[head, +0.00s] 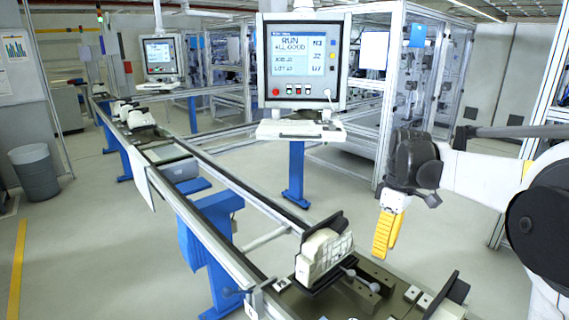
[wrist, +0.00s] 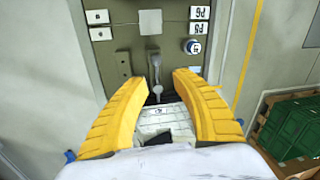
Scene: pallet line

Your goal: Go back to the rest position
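My gripper (head: 386,240) hangs at the right of the head view, fingers down, above and apart from the olive-grey pallet plate (head: 352,298). In the wrist view, its two yellow fingers (wrist: 159,78) are spread apart with nothing held between them. A white ribbed block (head: 322,254) stands on the plate to the left of my gripper. In the wrist view a pale ribbed surface (wrist: 165,116) shows beyond and below the fingers, partly hidden by my wrist.
The plate has a metal lever (wrist: 155,75), a round knob (wrist: 192,46) and labelled white pads. The conveyor rail (head: 225,185) runs to the back left. A monitor on a blue post (head: 296,170) stands behind. Green crates (wrist: 290,128) lie at the right. Open floor surrounds the line.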

